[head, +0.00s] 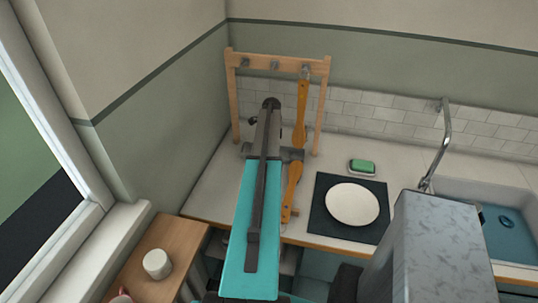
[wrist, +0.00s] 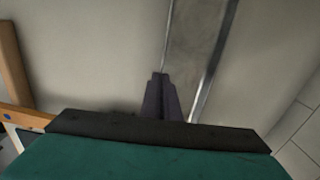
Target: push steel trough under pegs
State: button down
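The steel trough (wrist: 200,40) shows in the wrist view as a grey channel with bright edges, running from the top down behind my gripper's mount. My gripper (wrist: 160,76) has its dark fingers together, with nothing seen between them. Its tips overlap the trough's left edge in the picture; I cannot tell whether they touch it. In the head view a grey piece, likely the trough (head: 291,154), shows beside my arm, which hides its middle.
An orange-brown handled tool (head: 300,112) hangs at the right peg; another orange-brown piece (head: 292,188) shows below. A dark mat (head: 322,214) with a white plate (head: 352,203), a green sponge (head: 362,166) and a sink (head: 510,190) are to the right. Counter left of my arm is clear.

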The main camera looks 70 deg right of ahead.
jog(key=c, duration=1.9)
grip_release()
jog(key=shift+w+a, duration=0.1)
jog(key=shift+w, duration=0.05)
jog(key=shift+c, duration=0.2)
jog(key=shift+r, duration=0.15)
jog(key=shift+r+b, duration=1.35)
jog(key=shift+r, duration=2.25)
